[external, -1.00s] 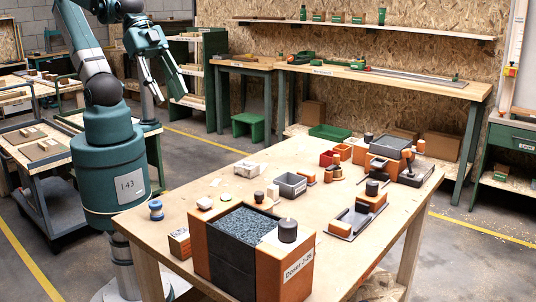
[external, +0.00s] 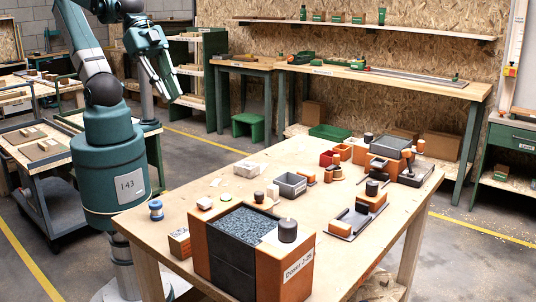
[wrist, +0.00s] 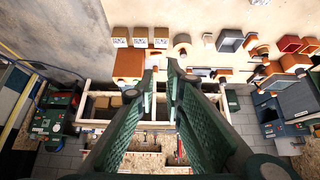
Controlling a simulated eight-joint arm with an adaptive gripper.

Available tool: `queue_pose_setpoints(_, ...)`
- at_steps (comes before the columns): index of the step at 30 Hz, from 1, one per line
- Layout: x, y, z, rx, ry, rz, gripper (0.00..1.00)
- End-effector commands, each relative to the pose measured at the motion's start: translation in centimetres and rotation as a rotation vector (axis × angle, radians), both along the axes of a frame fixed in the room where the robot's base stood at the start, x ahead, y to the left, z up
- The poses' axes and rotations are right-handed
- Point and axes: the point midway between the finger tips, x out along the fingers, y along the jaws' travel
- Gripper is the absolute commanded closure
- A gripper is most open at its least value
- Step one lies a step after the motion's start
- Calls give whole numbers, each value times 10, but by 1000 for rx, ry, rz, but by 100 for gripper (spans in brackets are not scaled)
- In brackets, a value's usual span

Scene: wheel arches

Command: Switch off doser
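The doser is an orange and dark grey box at the front of the wooden table, with a label reading roughly "Doser J-25" (external: 298,271). Its open top holds grey granules (external: 246,224). A dark round knob or cap (external: 287,230) stands on its white top plate at the right. I cannot tell its switch position. My gripper (external: 171,92) is raised at the upper left, well away from the doser, with its fingers apart and empty. In the wrist view my gripper (wrist: 161,72) shows two green fingers with a gap between them; I cannot pick out the doser there.
The wooden table (external: 330,262) also carries a blue spool (external: 155,210), a grey open bin (external: 290,185), small red bins (external: 329,158), an orange and dark unit (external: 352,217) and a larger unit (external: 390,144) at the back. Space above the table is clear.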

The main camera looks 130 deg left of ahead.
Motion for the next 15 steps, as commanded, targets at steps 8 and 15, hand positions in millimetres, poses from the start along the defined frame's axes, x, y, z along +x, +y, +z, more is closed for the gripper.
queue_pose_setpoints(8, 10, 0, 4, -4, 20, 1, 100)
queue_pose_setpoints(15, 27, 0, 9, -14, 58, 2, 100)
